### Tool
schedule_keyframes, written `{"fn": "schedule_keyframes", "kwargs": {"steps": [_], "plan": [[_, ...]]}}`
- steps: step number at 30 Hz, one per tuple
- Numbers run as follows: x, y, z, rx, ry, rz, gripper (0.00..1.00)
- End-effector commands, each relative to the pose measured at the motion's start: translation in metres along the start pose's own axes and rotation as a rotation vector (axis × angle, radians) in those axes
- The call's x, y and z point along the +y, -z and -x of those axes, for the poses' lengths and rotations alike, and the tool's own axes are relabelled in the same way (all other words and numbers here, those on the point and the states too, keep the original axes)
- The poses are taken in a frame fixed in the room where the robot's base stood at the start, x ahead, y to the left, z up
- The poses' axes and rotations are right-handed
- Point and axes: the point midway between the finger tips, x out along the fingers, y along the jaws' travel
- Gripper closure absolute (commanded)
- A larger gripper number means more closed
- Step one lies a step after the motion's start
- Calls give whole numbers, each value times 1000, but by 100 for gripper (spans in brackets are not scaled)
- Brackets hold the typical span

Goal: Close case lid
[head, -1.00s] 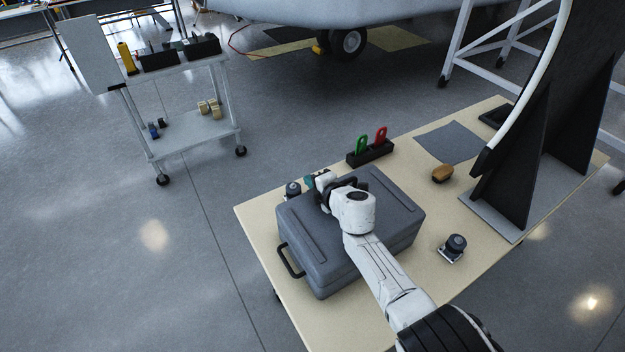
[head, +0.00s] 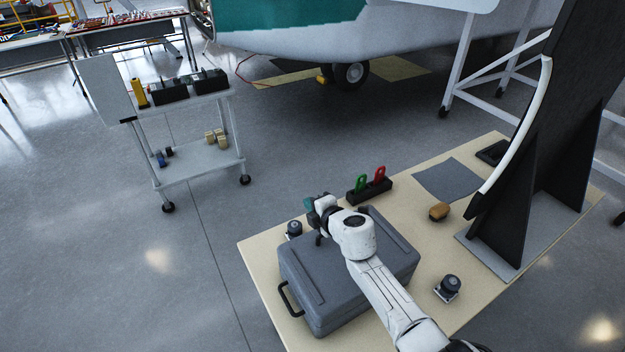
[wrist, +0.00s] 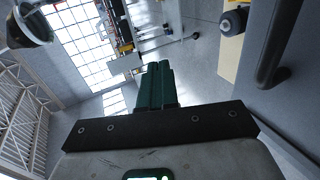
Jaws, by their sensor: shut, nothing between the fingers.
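The grey case (head: 345,285) sits on the wooden table with its lid down over the body. Its dark handle (head: 290,298) is on the left side. The case also shows at the right edge of the wrist view (wrist: 285,75), with its handle (wrist: 278,45). My gripper (head: 310,205) is over the far left edge of the case, partly hidden by my wrist. In the wrist view its green fingers (wrist: 155,82) are together with nothing between them, pointing out into the room. I cannot tell whether the gripper touches the lid.
On the table (head: 262,250) are a black holder (head: 372,193) with green and red tags, a brown brush (head: 439,211), a dark-topped fitting (head: 450,287) and another (head: 294,229). A tall black stand (head: 500,230) is at right. A cart (head: 200,160) stands apart at left.

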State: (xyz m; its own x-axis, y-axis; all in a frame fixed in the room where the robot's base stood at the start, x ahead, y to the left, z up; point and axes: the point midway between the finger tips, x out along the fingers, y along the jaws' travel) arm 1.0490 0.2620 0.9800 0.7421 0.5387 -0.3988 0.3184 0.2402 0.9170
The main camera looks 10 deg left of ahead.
Motion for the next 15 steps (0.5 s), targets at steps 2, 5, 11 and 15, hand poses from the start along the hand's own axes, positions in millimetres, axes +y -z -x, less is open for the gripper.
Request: {"fn": "schedule_keyframes", "kwargs": {"steps": [2,5,11,15], "plan": [[6,-3,3,-3,-1,3,100],[12,-2,7,-3,-1,2,100],[29,-2,12,-2,-4,4,100],[35,-1,16,-2,-1,4,100]]}}
